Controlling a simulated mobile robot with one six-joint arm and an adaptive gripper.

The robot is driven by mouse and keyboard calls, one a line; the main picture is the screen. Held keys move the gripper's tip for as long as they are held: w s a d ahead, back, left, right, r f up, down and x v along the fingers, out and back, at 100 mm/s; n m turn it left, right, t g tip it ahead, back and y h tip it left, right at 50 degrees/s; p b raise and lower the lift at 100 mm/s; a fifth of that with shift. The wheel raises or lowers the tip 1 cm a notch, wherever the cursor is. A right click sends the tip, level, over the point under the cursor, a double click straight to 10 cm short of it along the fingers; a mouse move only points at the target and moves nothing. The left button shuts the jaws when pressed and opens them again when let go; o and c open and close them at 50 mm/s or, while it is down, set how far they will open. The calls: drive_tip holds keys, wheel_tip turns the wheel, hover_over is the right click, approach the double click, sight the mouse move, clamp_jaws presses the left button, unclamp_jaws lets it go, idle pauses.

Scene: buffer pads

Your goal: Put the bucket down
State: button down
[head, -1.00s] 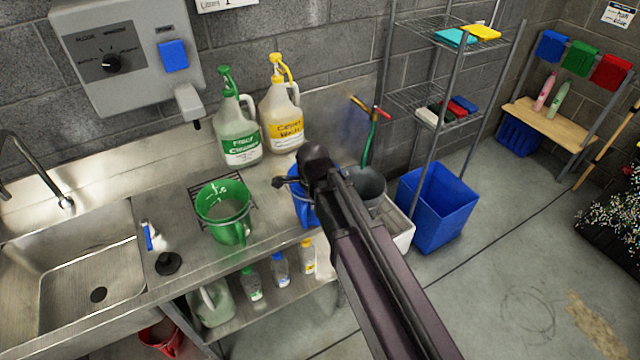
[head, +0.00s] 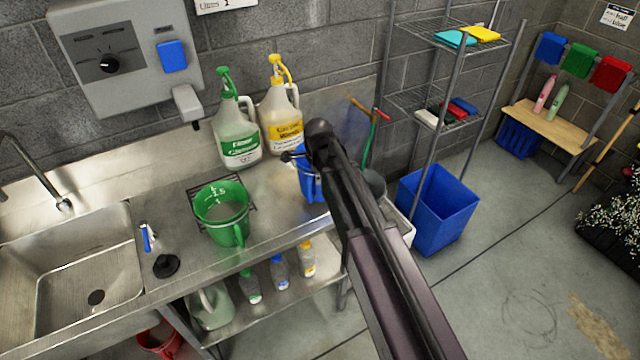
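A blue bucket (head: 310,186) is at the right part of the steel counter, largely hidden behind my arm. I cannot tell whether its base touches the counter. My gripper (head: 290,157) is at the bucket's upper edge. Only a small dark part of it shows, so I cannot see whether its fingers are shut on the bucket. A green bucket (head: 222,212) with a handle and white scale marks stands upright on a dark wire grate, left of the blue one.
Green-topped (head: 237,140) and yellow-topped (head: 281,118) jugs stand at the back of the counter. A sink (head: 75,265) is at left. A wire shelf (head: 440,105) and a blue bin (head: 437,210) stand at right. Bare counter lies between the two buckets.

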sight(318, 197)
drive_tip(key=f+b, duration=0.2)
drive_tip(key=w+f+b, duration=0.1)
drive_tip(key=shift+w+f+b, duration=0.2)
drive_tip(key=shift+f+b, duration=0.15)
drive_tip(key=shift+f, duration=0.15)
idle(0.4)
drive_tip(key=c, duration=0.8)
unclamp_jaws()
drive_tip(key=r+p, duration=0.4)
drive_tip(key=s+r+p, duration=0.1)
drive_tip(key=r+p, duration=0.7)
drive_tip(key=shift+s+d+r, duration=0.1)
drive_tip(key=shift+s+r, duration=0.05)
drive_tip(key=shift+s, duration=0.1)
idle(0.6)
